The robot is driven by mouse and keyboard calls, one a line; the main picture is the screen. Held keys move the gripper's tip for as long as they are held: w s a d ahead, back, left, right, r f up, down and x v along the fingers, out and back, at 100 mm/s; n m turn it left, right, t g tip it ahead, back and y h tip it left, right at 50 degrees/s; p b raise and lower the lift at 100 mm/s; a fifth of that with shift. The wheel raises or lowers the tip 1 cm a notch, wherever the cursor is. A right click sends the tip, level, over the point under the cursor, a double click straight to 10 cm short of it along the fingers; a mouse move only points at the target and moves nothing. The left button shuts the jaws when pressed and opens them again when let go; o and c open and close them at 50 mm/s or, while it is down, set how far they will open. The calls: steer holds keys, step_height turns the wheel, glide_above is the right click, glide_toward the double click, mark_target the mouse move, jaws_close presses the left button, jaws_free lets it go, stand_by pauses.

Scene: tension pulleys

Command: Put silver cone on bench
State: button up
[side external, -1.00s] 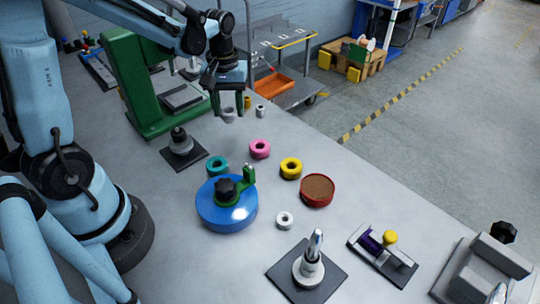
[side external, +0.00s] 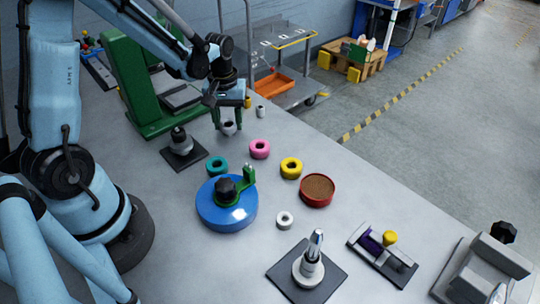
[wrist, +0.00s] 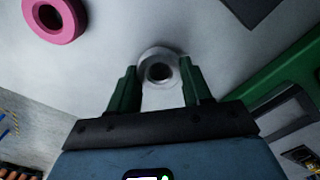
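The silver cone (side external: 228,128) is between the fingertips of my gripper (side external: 227,124) in the side view, low over the back part of the grey bench (side external: 150,215). In the wrist view the silver cone (wrist: 160,68) shows a round rim with a dark hole. The two green fingers of my gripper (wrist: 158,75) sit at its left and right sides and appear to grip it. I cannot tell whether the cone's underside touches the bench.
A pink ring (side external: 260,148), teal ring (side external: 217,167) and yellow ring (side external: 291,168) lie nearer the camera. A black-knobbed part on a dark plate (side external: 182,149) stands to the left. The green machine (side external: 135,80) is behind left. A small grey piece (side external: 260,111) lies right of my gripper.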

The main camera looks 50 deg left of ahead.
steer(key=o, duration=0.5)
steer(key=shift+c, duration=0.2)
steer(key=shift+r, duration=0.1)
step_height(320, 180, up, 12)
steer(key=s+d+m+t, duration=0.6)
steer(key=d+m+t, duration=0.1)
steer(key=d+m, duration=0.2)
steer(key=shift+s+d+r, duration=0.25)
steer(key=shift+d+r, duration=0.15)
steer(key=shift+d, duration=0.25)
